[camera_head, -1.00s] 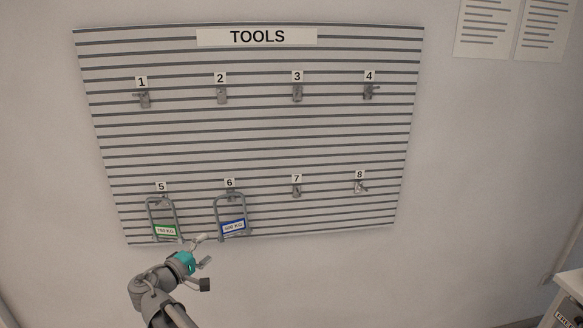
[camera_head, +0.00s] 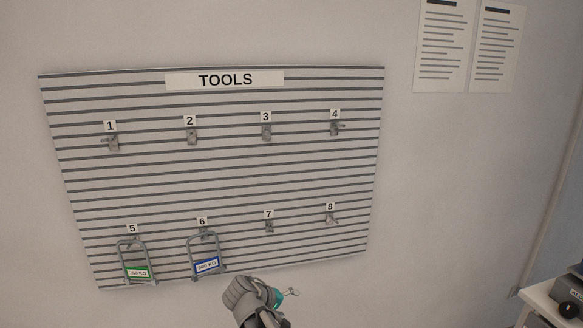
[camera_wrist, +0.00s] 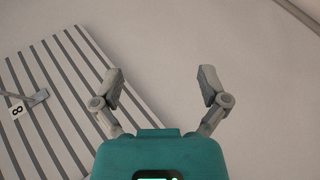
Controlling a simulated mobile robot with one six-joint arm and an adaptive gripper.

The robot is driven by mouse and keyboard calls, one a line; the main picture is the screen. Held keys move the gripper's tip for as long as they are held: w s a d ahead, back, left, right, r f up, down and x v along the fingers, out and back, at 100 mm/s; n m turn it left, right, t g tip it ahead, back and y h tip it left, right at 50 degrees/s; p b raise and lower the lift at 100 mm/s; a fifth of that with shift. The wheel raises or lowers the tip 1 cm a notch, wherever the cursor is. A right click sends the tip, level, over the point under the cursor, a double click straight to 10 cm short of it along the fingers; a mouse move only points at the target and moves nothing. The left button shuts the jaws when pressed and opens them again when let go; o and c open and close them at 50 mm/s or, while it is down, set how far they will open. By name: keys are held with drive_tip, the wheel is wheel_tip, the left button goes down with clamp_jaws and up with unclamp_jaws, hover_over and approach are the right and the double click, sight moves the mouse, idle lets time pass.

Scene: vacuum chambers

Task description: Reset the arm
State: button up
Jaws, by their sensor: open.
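My gripper (camera_wrist: 160,88) is open and empty in the wrist view, its two fingers spread wide in front of the wall and the striped tool board. In the head view my gripper (camera_head: 289,294) shows at the bottom, right of the hook 6 handle and below the board's lower edge. It looks apart from the board. Much of my arm is below the picture.
The tool board (camera_head: 225,165) has numbered hooks. Grey handle frames hang at hook 5 (camera_head: 134,258), green label, and hook 6 (camera_head: 206,254), blue label. The other hooks look empty. A white table (camera_head: 545,300) stands at the lower right. Two sheets (camera_head: 470,50) are on the wall.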

drive_tip(key=s+d+m+g+y+p, duration=0.2)
drive_tip(key=s+d+m+g+y, duration=0.1)
drive_tip(key=d, duration=0.6)
drive_tip(key=s+d+m+g+y+p, duration=0.2)
drive_tip(key=s+d+m+y+p, duration=0.1)
drive_tip(key=s+d, duration=0.5)
drive_tip(key=shift+s+d+f+g+y, duration=0.3)
drive_tip(key=shift+d+g+y, duration=0.15)
drive_tip(key=shift+y, duration=0.45)
drive_tip(key=shift+c, duration=0.3)
idle(1.1)
drive_tip(key=c, duration=0.4)
drive_tip(key=shift+d, duration=0.1)
drive_tip(key=shift+c, duration=0.3)
